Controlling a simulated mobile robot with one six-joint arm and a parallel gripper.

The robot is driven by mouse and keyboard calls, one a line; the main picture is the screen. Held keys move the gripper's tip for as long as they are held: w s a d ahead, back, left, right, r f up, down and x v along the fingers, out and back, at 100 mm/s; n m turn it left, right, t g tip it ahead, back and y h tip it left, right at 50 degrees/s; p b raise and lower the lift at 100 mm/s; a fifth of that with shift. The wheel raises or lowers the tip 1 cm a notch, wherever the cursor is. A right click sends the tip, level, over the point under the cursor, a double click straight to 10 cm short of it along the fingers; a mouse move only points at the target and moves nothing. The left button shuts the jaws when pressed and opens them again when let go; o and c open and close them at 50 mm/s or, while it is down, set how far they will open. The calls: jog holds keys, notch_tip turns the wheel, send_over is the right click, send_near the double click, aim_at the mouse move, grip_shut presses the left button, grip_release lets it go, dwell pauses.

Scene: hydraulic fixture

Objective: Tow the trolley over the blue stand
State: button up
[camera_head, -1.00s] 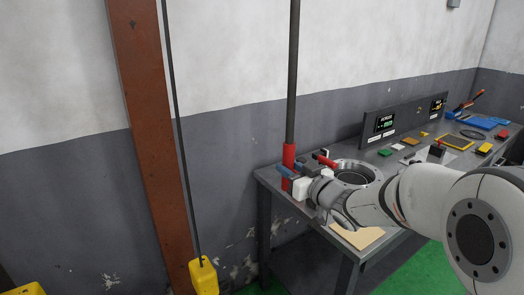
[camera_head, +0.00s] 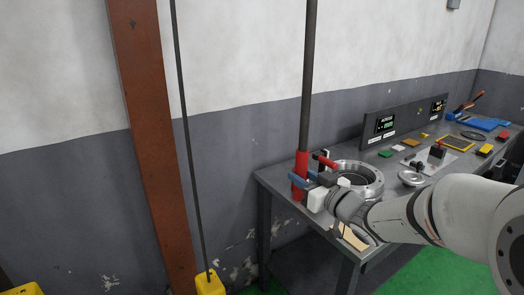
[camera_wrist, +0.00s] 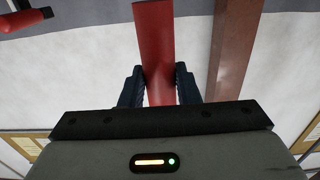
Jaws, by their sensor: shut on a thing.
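A dark pole (camera_head: 309,70) hangs down from above the frame and ends in a red sleeve (camera_head: 300,165), in front of the bench's left end. My gripper (camera_head: 308,181) is shut around this red sleeve. In the wrist view, its two dark blue fingers (camera_wrist: 159,85) press on both sides of the red tube (camera_wrist: 155,40). A yellow block (camera_head: 209,283) hangs on a dark cable at the lower left. The trolley above is out of frame. I cannot identify a blue stand in these views.
A grey bench (camera_head: 268,182) runs along the wall, with a metal ring fixture (camera_head: 357,178), a display panel (camera_head: 385,125) and several small coloured parts. A rusty brown column (camera_head: 150,130) stands at left. A yellow object (camera_head: 22,288) shows at the lower left corner. Green floor (camera_head: 435,265) lies at right.

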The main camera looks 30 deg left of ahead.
jog(key=v, duration=0.9)
jog(key=o, duration=1.1)
jog(key=shift+c, duration=0.2)
jog(key=v, duration=0.7)
jog(key=shift+s+d+b, duration=0.25)
jog(key=shift+d+b, duration=0.1)
jog(key=shift+b, duration=0.05)
